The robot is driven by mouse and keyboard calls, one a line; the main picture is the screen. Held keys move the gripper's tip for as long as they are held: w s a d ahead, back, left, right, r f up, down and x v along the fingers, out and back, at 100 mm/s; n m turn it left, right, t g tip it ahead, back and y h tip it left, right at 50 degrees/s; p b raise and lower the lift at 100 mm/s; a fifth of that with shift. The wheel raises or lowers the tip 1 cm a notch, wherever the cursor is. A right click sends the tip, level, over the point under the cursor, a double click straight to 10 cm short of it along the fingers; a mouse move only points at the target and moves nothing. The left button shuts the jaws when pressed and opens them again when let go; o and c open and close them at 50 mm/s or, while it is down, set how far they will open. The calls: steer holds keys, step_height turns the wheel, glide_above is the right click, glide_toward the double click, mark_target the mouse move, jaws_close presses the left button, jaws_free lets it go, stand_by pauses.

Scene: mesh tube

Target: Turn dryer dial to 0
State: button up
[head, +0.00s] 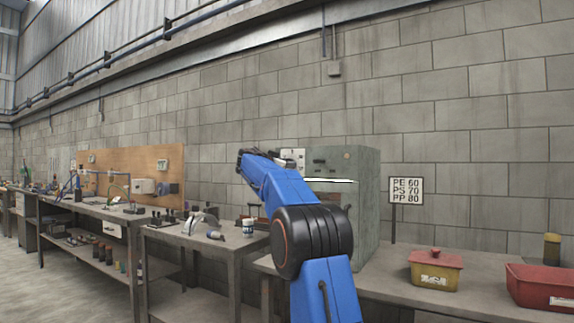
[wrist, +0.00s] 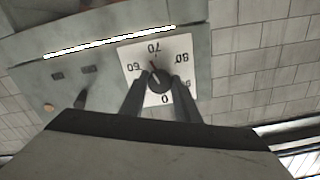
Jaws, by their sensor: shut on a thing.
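The dryer (head: 345,215) is a grey-green metal cabinet on the bench in the head view, partly behind my blue arm. Its white dial plate (wrist: 184,70) fills the middle of the wrist view, upside down, with 60, 70, 80 and 0 legible. The black round dial (wrist: 158,80) sits at the plate's centre. The fingers partly cover the plate's lower part.
A yellow box with a red lid (head: 435,273) and a red bin (head: 541,291) stand on the right bench. A cup (head: 248,228) and tools stand on the left bench.

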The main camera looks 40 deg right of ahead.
steer(key=shift+f+n, duration=0.15)
steer(key=shift+n, duration=15.85)
steer(key=o, duration=1)
steer(key=shift+o, duration=0.2)
steer(key=shift+a, duration=0.15)
